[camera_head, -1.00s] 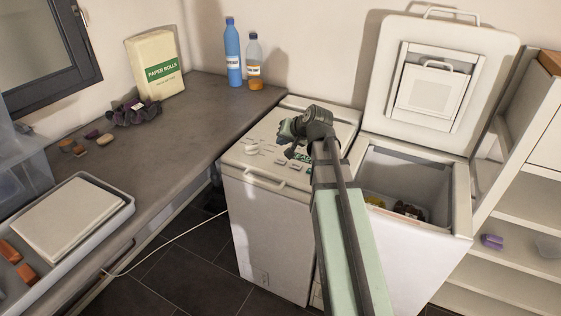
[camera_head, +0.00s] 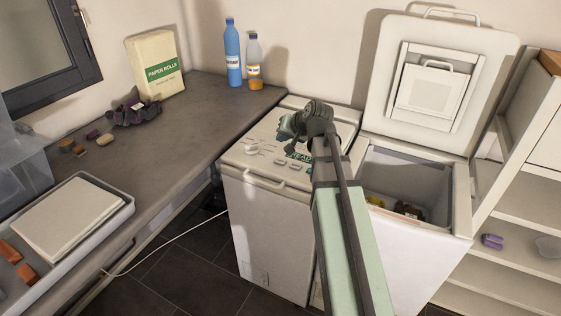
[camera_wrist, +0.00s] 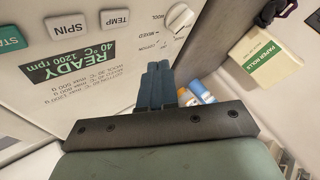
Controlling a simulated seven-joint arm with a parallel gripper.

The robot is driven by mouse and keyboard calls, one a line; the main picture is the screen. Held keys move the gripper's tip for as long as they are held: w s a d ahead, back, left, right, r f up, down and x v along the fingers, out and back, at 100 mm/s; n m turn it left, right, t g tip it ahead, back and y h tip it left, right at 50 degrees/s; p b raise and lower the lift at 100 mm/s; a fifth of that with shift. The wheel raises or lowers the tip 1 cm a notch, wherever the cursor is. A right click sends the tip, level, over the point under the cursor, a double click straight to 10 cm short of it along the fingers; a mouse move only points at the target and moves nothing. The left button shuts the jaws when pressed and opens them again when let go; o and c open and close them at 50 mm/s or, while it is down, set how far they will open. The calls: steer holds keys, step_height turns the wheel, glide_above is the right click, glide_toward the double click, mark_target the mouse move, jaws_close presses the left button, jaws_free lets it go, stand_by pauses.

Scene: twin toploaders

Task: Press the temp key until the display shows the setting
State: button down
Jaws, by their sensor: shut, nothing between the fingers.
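The left closed-lid toploader (camera_head: 263,230) has a top panel with keys, a knob and a green display (camera_head: 298,155). In the wrist view the panel is upside down. The display (camera_wrist: 70,60) reads READY, 40 °C, 1200 rpm. The temp key (camera_wrist: 115,19) is a pale button labelled TEMP, beside the SPIN key (camera_wrist: 73,27) and the START key (camera_wrist: 10,40). A round white knob (camera_wrist: 179,17) is on its other side. My gripper (camera_wrist: 160,66) is shut and empty, its fingertips over the panel near the temp key, not covering it. Contact with the panel cannot be told.
The right toploader (camera_head: 458,205) stands open, its lid (camera_head: 385,110) raised, with items inside. A worktop (camera_head: 190,120) at left holds paper rolls (camera_head: 155,65), a blue bottle (camera_head: 233,55), a clear bottle (camera_head: 254,65) and a tray (camera_head: 125,212). Shelves (camera_head: 510,255) stand at right.

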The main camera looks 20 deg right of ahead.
mark_target(283, 162)
step_height(283, 162, up, 2)
steer(key=shift+r, duration=0.25)
steer(key=shift+f, duration=4.4)
steer(key=shift+f, duration=0.25)
steer(key=shift+f, duration=0.2)
steer(key=shift+f, duration=0.35)
steer(key=shift+r, duration=0.8)
